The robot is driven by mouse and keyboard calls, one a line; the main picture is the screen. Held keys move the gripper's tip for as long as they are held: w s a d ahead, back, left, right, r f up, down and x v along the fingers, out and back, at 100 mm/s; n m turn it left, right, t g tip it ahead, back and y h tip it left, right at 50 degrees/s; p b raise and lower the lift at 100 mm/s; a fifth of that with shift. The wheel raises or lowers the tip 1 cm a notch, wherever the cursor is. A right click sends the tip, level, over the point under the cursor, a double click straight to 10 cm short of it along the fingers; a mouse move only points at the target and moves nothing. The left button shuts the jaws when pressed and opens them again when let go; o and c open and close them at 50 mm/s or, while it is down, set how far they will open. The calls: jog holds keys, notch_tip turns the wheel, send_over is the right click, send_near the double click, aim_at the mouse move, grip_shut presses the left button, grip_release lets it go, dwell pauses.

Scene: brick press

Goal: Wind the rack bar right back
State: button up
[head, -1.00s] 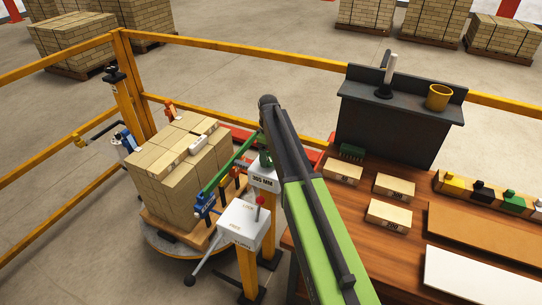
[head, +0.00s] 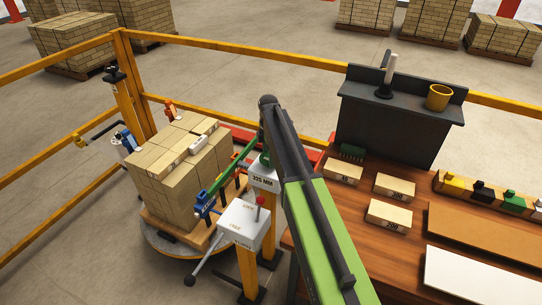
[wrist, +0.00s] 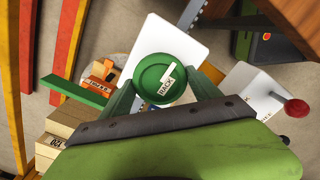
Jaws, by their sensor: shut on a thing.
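The round green knob (wrist: 148,88), marked RACK, sits in the middle of the wrist view with a white pointer on its top. My gripper (wrist: 162,82) is shut on it, one finger on each side. The green rack bar (head: 231,168) runs from the post head beside the brick stack down to a blue part (head: 204,203) at the stack's near side. Part of the green bar also shows at the left of the wrist view (wrist: 75,92). The white post head (head: 263,181) carries a display that seems to read 320 MM. My arm hides part of the knob in the head view.
A grey box (head: 245,222) with a red-knobbed lever (head: 260,201) stands close by the post. The brick stack (head: 180,170) is on a pallet to the left. A wooden bench (head: 405,240) with blocks lies right. Yellow rails (head: 230,62) run behind.

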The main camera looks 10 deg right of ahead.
jog(key=shift+s+n, duration=0.15)
jog(key=shift+n, duration=0.15)
dwell(0.4)
jog(key=o, duration=1.4)
jog(key=shift+r, duration=0.15)
notch_tip(320, 180, up, 17)
jog(key=p, duration=1.7)
jog(key=shift+r, duration=0.1)
